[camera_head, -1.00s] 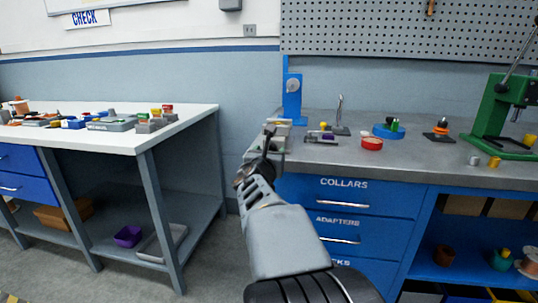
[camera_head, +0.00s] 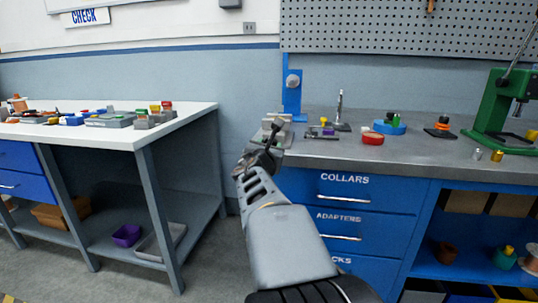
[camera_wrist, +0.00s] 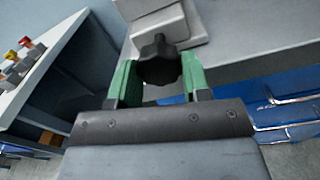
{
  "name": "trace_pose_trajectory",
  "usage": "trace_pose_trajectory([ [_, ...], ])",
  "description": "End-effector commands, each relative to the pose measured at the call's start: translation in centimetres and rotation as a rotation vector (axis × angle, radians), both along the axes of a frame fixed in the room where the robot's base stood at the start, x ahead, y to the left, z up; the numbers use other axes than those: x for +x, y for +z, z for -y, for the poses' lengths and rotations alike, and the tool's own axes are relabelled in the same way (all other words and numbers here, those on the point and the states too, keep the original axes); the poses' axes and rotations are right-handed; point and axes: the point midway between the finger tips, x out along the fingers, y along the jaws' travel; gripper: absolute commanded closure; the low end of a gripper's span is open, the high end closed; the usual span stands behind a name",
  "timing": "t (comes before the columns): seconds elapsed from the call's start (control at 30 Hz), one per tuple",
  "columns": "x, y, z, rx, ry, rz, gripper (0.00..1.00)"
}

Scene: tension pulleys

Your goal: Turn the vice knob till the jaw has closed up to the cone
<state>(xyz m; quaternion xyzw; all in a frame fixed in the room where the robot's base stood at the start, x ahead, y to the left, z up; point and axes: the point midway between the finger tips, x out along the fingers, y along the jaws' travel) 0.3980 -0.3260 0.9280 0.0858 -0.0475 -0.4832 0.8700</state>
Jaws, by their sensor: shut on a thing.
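The vice (camera_head: 277,124) is a light grey block at the left front corner of the grey bench. Its black lobed knob (camera_wrist: 158,60) faces me in the wrist view, in front of the grey vice body (camera_wrist: 165,20). My gripper (camera_wrist: 157,72) has its two green fingers on either side of the knob, shut on it. In the head view my gripper (camera_head: 268,140) reaches the vice from the front. The jaw gap and the cone cannot be made out; the wrist view shows only the knob side.
A blue stand (camera_head: 292,90) rises just behind the vice. A red ring part (camera_head: 372,138), a blue round part (camera_head: 389,127) and a green press (camera_head: 500,108) stand farther right. A white-topped table (camera_head: 110,128) is on the left, with a gap between it and the bench.

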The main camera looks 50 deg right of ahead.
Motion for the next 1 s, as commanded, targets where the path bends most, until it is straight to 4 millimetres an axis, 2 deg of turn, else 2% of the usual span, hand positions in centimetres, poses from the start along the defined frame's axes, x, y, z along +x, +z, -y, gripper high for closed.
trace_pose_trajectory([
  [0.03,0.00,-0.53,-0.02,0.019,0.000,0.039,0.80],
  [0.6,0.10,-0.34,-0.08,0.301,0.001,0.489,0.80],
  [1.0,0.15,-0.06,-0.08,0.439,0.001,0.706,0.80],
])
